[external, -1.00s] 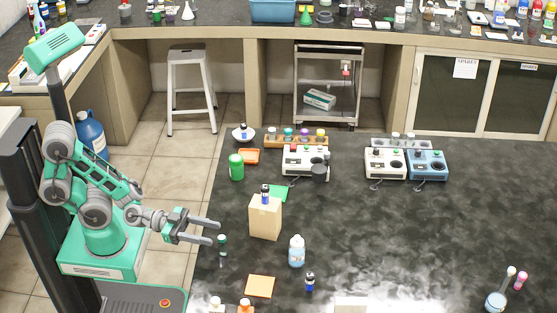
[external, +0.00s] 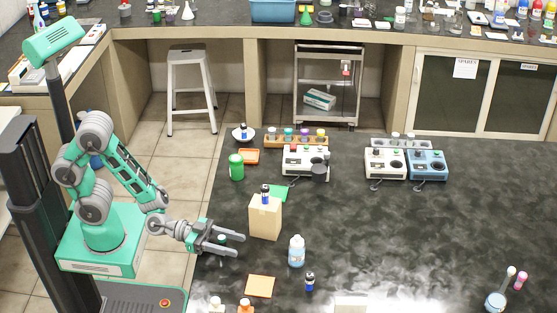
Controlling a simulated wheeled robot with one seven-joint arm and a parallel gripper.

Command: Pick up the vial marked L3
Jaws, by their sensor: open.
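No L3 mark can be read on any vial at this size. A small dark vial with a green cap (external: 222,238) stands near the bench's left edge, its lower part mostly hidden by my gripper. My gripper (external: 238,246) is open and low, with the green cap showing between its two fingers; I cannot tell whether they touch the vial. Other small vials are one with a blue label on the cardboard box (external: 265,195), one on the bench at front (external: 310,281), and one in the white dish (external: 243,131).
The cardboard box (external: 265,220) stands behind and right of my gripper. A light-blue bottle (external: 296,251) is to its right. An orange sheet (external: 260,286) lies in front. A rack (external: 296,141) and several instruments are farther back. The bench's middle right is clear.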

